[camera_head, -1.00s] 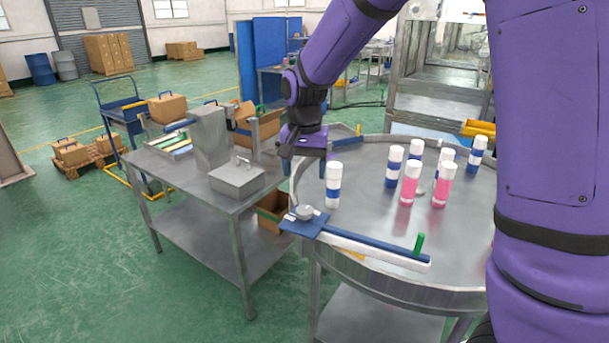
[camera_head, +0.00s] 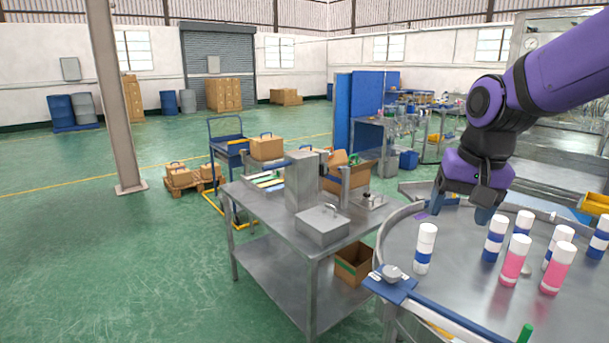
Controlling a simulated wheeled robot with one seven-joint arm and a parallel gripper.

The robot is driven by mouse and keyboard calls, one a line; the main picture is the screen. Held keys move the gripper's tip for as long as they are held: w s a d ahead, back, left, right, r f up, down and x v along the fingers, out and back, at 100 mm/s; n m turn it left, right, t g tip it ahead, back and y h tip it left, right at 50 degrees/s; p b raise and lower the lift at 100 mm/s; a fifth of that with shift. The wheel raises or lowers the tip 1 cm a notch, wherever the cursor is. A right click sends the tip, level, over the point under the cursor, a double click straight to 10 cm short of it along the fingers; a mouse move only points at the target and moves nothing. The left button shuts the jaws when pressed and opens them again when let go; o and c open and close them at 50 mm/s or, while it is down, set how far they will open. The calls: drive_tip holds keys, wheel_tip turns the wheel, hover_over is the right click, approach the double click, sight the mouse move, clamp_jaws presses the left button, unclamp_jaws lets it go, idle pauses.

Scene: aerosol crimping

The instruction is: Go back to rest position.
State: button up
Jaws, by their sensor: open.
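My gripper (camera_head: 458,213) hangs at the end of my purple arm, above the round steel table (camera_head: 405,242) at the right. Its fingers are apart with nothing between them that I can see. A white can with a blue band (camera_head: 425,248) stands upright just left of and in front of the gripper, apart from it. Other white-and-blue cans (camera_head: 494,239) and pink-and-white cans (camera_head: 514,261) stand upright to the right of the gripper.
A steel bench (camera_head: 265,217) with a grey machine (camera_head: 302,180) and a lidded metal box (camera_head: 322,224) stands left of the round table. A blue cart (camera_head: 226,148) and a pillar (camera_head: 113,110) are farther left. Green floor is clear at the front left.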

drive_tip(key=s+d+r+n+t, duration=0.1)
drive_tip(key=s+d+r, duration=0.1)
drive_tip(key=s, duration=0.5)
drive_tip(key=s+d+r+n+t, duration=0.1)
drive_tip(key=s+d+n+t, duration=0.1)
drive_tip(key=s, duration=0.6)
drive_tip(key=shift+s+r+h, duration=0.2)
drive_tip(key=shift+r+h, duration=0.1)
drive_tip(key=shift+r, duration=0.05)
drive_tip(key=shift+s+d+f, duration=0.1)
drive_tip(key=shift+s+d, duration=0.05)
drive_tip(key=shift+s, duration=0.45)
drive_tip(key=shift+c, duration=0.2)
